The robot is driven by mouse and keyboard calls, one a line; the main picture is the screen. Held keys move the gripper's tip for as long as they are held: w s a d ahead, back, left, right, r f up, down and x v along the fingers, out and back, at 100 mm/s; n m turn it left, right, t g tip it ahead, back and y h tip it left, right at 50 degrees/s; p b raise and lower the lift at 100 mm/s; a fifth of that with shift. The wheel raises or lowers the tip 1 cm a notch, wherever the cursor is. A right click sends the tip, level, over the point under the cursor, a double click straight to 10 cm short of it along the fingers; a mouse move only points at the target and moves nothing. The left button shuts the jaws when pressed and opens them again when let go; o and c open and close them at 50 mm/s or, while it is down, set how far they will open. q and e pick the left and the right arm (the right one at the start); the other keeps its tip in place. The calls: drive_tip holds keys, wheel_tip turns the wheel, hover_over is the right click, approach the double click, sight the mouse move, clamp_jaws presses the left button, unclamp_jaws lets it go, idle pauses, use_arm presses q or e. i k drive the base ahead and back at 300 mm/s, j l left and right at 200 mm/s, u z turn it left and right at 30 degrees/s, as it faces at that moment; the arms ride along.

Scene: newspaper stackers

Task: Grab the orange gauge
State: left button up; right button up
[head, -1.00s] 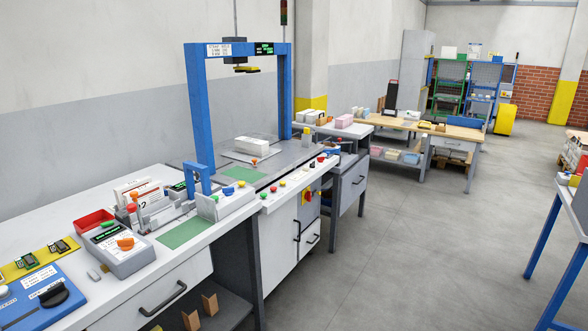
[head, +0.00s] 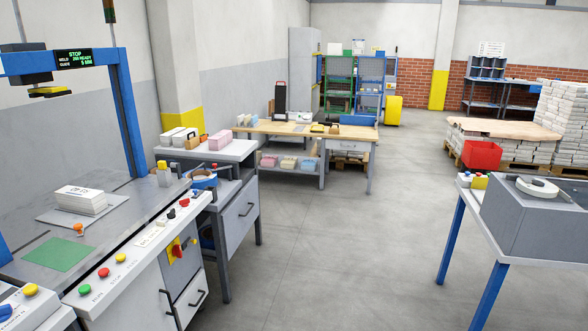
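No object is clearly recognisable as the orange gauge. A small orange piece (head: 78,228) stands on the grey machine table (head: 120,206) at the left, in front of a stack of white paper (head: 80,199). An orange-brown item (head: 193,141) lies beside white blocks on the white side table. Both are too small to tell what they are. Neither of my grippers shows in the head view.
A control panel (head: 140,242) with coloured buttons runs along the machine's front. A wooden workbench (head: 290,129) stands further back. A grey machine (head: 535,225) on a blue-legged table is at the right. Open grey floor (head: 330,240) lies between them.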

sight(203, 137)
drive_tip(key=i+u, duration=0.15)
drive_tip(key=i, duration=0.4)
drive_tip(key=i+l+u, duration=0.15)
drive_tip(key=i, duration=0.35)
drive_tip(key=i+l+u, duration=0.15)
drive_tip(key=i, duration=0.35)
drive_tip(key=i+l+u, duration=0.15)
drive_tip(key=i+l, duration=0.15)
drive_tip(key=i, duration=0.2)
drive_tip(key=i+l+u, duration=0.3)
drive_tip(key=i, duration=0.15)
drive_tip(key=i+l+u, duration=0.3)
drive_tip(key=i+l, duration=0.2)
drive_tip(key=l, duration=0.15)
drive_tip(key=i+l, duration=0.2)
drive_tip(key=l, duration=0.15)
drive_tip(key=i+l, duration=0.2)
drive_tip(key=l, duration=0.15)
drive_tip(key=i+l+u, duration=0.1)
drive_tip(key=i+l, duration=0.35)
drive_tip(key=l, duration=0.3)
drive_tip(key=i+l, duration=0.15)
drive_tip(key=l, duration=0.2)
